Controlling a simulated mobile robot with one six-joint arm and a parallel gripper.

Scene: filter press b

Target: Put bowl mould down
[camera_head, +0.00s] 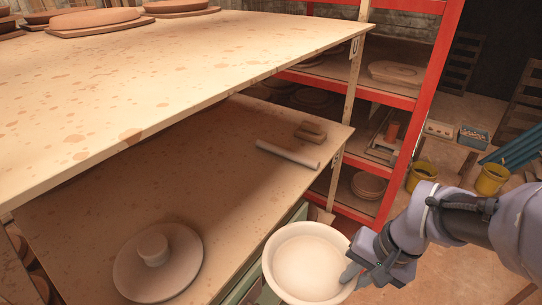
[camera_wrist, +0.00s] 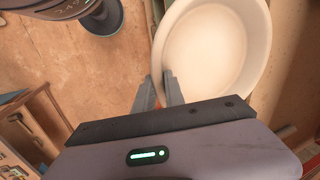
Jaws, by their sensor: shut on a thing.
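The bowl mould is a white round bowl (camera_head: 308,264) at the bottom middle of the head view, with its hollow side facing up. My gripper (camera_head: 352,272) is shut on the right side of its rim. In the wrist view the bowl mould (camera_wrist: 215,45) fills the upper right, and the fingertips of my gripper (camera_wrist: 160,85) meet at its near wall. The bowl is held beside the lower shelf's right edge. What lies beneath it is hidden.
A lower wooden shelf (camera_head: 215,190) sits under a large table top (camera_head: 190,60). A disc with a knob (camera_head: 157,262), a rolling pin (camera_head: 288,154) and small blocks (camera_head: 311,130) lie on the shelf; its middle is clear. A red rack (camera_head: 425,90) stands behind.

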